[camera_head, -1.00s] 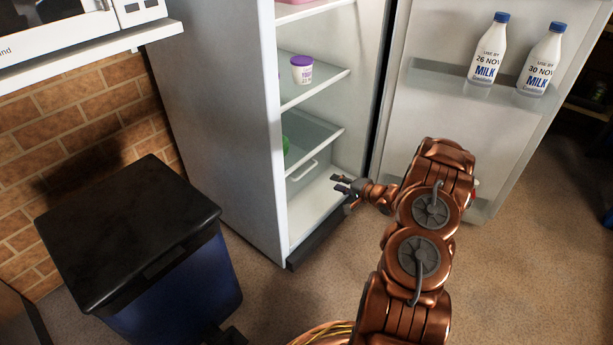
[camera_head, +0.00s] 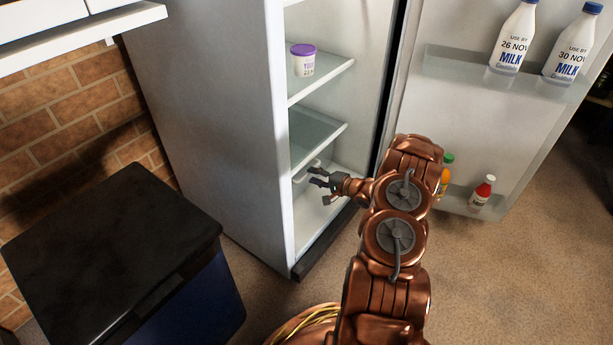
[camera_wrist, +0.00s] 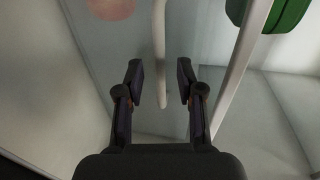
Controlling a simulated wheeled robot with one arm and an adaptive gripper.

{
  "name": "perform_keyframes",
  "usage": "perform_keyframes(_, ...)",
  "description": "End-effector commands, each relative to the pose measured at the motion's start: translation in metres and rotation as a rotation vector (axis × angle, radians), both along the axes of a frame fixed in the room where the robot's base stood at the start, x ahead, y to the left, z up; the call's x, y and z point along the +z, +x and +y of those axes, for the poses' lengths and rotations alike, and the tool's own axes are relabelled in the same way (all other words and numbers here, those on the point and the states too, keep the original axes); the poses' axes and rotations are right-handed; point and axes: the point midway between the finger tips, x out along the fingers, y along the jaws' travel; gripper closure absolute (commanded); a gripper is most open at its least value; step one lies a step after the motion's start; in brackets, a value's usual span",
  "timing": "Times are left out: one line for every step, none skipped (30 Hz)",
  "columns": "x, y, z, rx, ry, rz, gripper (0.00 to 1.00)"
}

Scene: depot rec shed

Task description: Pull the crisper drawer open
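The crisper drawer sits low in the open fridge. Its pale bar handle (camera_head: 307,170) shows just beyond my gripper in the head view. In the wrist view the handle (camera_wrist: 160,55) runs between my two fingers, with a gap on each side. The drawer's clear front (camera_wrist: 205,40) fills the middle of that view. My gripper (camera_head: 321,184) reaches into the fridge near the drawer, and the wrist view shows its fingers (camera_wrist: 161,82) apart, not closed on the handle. Part of the drawer is hidden behind the fridge's side wall.
A yogurt tub (camera_head: 303,60) stands on a shelf above. The open fridge door (camera_head: 440,120) at right holds milk bottles (camera_head: 513,42) and small bottles (camera_head: 482,191). A lidded bin (camera_head: 110,235) stands left of the fridge. A green round item (camera_wrist: 288,14) shows in the wrist view.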

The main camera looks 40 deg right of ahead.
Motion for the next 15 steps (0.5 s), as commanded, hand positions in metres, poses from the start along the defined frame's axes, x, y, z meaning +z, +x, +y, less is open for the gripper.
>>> perform_keyframes(-0.004,0.007,0.003,0.002,-0.001,-0.001,0.63)
perform_keyframes(-0.005,0.01,0.005,0.002,0.0,-0.001,0.63)
perform_keyframes(-0.006,0.015,0.006,0.002,0.001,-0.001,0.63)
perform_keyframes(-0.006,0.018,0.007,0.002,0.001,-0.001,0.63)
perform_keyframes(-0.007,0.02,0.008,0.001,0.001,-0.001,0.63)
perform_keyframes(-0.007,0.024,0.009,0.002,0.001,-0.001,0.63)
perform_keyframes(-0.007,0.026,0.01,0.003,0.001,-0.001,0.63)
perform_keyframes(-0.007,0.028,0.011,0.003,0.001,-0.001,0.63)
perform_keyframes(-0.007,0.029,0.012,0.003,0.001,-0.001,0.63)
perform_keyframes(-0.008,0.031,0.012,0.003,0.001,-0.001,0.63)
perform_keyframes(-0.007,0.031,0.012,0.002,0.001,-0.001,0.63)
perform_keyframes(-0.007,0.032,0.013,0.002,0.001,-0.001,0.63)
perform_keyframes(-0.007,0.033,0.013,0.002,0.001,-0.001,0.63)
perform_keyframes(-0.007,0.033,0.013,0.002,0.001,-0.001,0.63)
perform_keyframes(-0.007,0.033,0.013,0.002,0.001,-0.001,0.63)
